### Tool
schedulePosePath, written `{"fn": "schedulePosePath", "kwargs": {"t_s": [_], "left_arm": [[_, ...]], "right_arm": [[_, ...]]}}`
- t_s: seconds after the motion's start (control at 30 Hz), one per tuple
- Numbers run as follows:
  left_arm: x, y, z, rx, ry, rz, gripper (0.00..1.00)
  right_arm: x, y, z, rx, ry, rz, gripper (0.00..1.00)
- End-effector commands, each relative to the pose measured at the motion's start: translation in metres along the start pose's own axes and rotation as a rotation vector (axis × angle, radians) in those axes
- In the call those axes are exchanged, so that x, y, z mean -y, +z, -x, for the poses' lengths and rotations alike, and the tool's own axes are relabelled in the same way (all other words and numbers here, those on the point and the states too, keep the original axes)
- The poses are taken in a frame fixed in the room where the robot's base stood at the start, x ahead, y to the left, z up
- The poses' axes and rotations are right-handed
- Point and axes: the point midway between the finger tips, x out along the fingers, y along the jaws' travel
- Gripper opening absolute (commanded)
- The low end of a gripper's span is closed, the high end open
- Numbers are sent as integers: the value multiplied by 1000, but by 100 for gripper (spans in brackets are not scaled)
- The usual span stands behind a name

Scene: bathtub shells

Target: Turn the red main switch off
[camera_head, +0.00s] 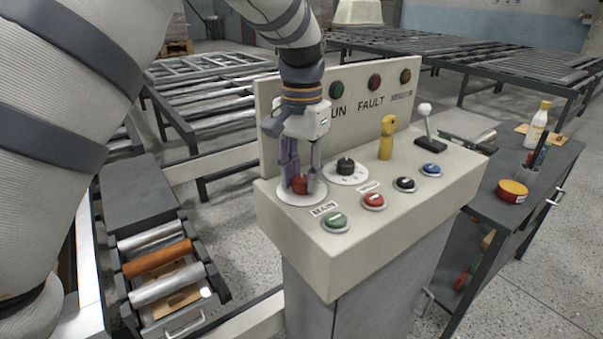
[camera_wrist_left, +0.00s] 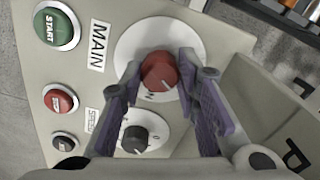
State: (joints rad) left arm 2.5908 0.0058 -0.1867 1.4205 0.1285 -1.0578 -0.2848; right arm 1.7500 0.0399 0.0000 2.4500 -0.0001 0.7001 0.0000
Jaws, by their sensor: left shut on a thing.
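The red main switch (camera_head: 300,185) is a round red knob on a pale disc at the left end of the cream control panel (camera_head: 330,250). In the left wrist view the left gripper (camera_wrist_left: 158,85) is shut on the knob. The fingers hide part of the disc's markings. My right gripper is not in view.
A black selector knob (camera_head: 346,166) stands close beside the left gripper. Green (camera_head: 336,220), red (camera_head: 374,201), black and blue buttons line the panel's front. A yellow handle (camera_head: 387,138) and a white-balled lever (camera_head: 425,112) stand further right. The upright back panel (camera_head: 350,95) rises behind.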

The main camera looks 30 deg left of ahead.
Motion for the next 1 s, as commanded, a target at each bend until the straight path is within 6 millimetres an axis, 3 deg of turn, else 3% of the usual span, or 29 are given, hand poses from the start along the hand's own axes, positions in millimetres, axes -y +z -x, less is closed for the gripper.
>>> {"fn": "schedulePosePath", "kwargs": {"t_s": [0.5, 1.0], "left_arm": [[-1, 0, 0, -1, 0, 423, 1], [-1, 0, 0, 0, 0, 585, 1]], "right_arm": [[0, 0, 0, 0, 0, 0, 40], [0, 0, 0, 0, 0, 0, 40]]}}
